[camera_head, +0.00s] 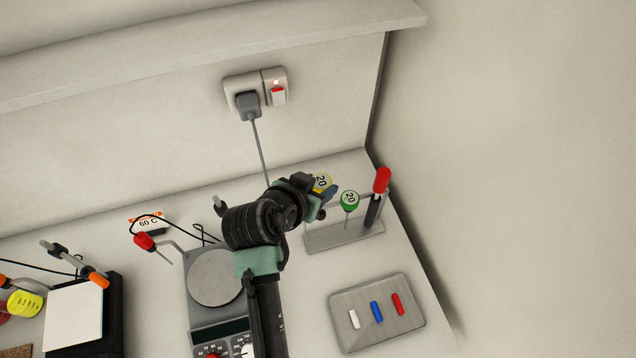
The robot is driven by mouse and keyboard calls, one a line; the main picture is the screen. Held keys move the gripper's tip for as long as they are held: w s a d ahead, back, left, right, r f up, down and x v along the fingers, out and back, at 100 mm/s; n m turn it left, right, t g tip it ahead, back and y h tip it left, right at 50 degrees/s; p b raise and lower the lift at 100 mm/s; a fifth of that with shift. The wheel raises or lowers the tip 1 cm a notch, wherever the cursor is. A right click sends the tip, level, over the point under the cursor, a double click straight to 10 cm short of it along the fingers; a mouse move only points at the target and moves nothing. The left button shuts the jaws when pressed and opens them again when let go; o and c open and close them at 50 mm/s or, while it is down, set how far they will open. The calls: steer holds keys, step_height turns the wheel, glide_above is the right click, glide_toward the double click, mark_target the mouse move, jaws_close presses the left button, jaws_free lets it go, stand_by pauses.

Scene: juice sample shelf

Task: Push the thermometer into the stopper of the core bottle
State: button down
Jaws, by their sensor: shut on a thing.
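My gripper (320,198) is at the upper right of the counter, over the left end of a grey rack. It is shut at a yellow round head marked 20 (322,182), which looks like a dial thermometer. The fingers hide its stem, so I cannot tell whether it still touches the rack. A similar green head marked 20 (349,198) stands on a thin stem in the rack, just right of my gripper. I cannot make out a core bottle or its stopper with certainty.
The grey rack (318,240) also holds a red-handled tool (382,180) at its right end. A grey tray (378,335) carries white, blue and red pieces. A hotplate stirrer (214,278) is left of my arm. A red-capped probe (145,241) and a black-sided device (75,315) stand further left.

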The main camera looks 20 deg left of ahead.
steer(key=shift+r+p, duration=1.9)
steer(key=shift+r, duration=0.5)
